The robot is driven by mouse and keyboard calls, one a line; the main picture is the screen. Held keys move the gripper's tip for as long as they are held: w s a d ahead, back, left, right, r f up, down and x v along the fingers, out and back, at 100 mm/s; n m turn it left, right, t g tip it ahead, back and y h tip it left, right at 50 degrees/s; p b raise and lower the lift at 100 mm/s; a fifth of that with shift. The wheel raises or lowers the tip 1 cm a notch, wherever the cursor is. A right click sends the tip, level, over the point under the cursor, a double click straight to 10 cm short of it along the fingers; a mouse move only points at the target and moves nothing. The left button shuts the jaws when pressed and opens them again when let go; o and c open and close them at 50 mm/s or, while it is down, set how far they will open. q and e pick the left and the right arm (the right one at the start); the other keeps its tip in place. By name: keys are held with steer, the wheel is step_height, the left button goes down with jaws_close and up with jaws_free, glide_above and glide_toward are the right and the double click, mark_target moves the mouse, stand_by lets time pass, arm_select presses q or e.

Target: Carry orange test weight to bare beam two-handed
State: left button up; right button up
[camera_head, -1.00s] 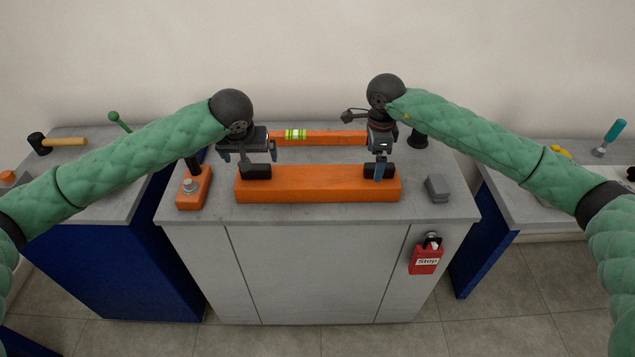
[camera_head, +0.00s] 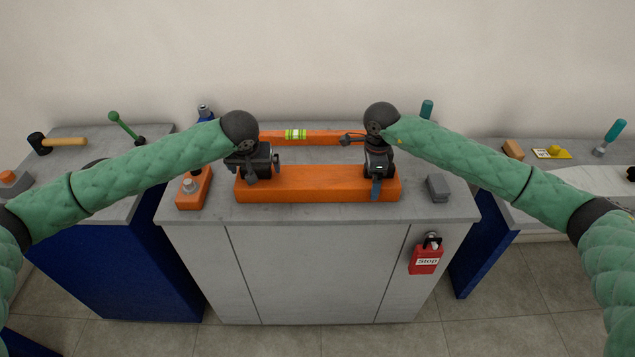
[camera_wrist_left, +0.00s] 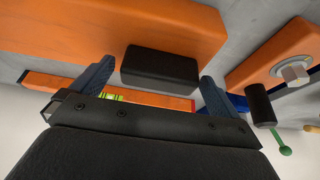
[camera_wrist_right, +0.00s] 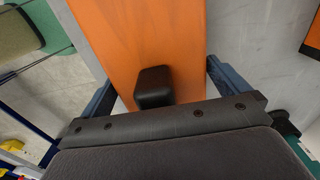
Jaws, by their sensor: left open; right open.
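The orange test weight (camera_head: 320,184) is a long block lying on the grey-topped cabinet in front of me. It has a black grip near each end. The left grip shows in the left wrist view (camera_wrist_left: 160,70), the right grip in the right wrist view (camera_wrist_right: 153,87); both are mostly covered in the head view. My left gripper (camera_head: 263,172) is open over the left end, its fingers to either side of the grip. My right gripper (camera_head: 377,180) is open over the right end, its fingers likewise either side. I cannot make out a bare beam.
An orange spirit level (camera_head: 330,138) lies behind the weight. A bolted orange block (camera_head: 193,190) stands left, a small grey block (camera_head: 438,188) right. A red Stop tag (camera_head: 426,258) hangs on the cabinet front. Side benches hold a hammer (camera_head: 62,142) and tools.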

arm_select(q)
steer(key=shift+w+f, duration=0.1)
steer(key=shift+f, duration=0.15)
arm_select(e)
steer(key=shift+f, duration=0.25)
arm_select(q)
steer(key=shift+c, duration=0.4)
arm_select(e)
steer(key=shift+c, duration=0.4)
arm_select(q)
steer(key=c, duration=1.5)
arm_select(e)
steer(key=c, duration=1.5)
arm_select(q)
steer(key=c, duration=0.5)
arm_select(e)
steer(key=shift+c, duration=0.9)
arm_select(q)
steer(key=shift+w+r, duration=0.15)
steer(key=shift+r, duration=0.05)
arm_select(e)
steer(key=shift+w+r, duration=0.15)
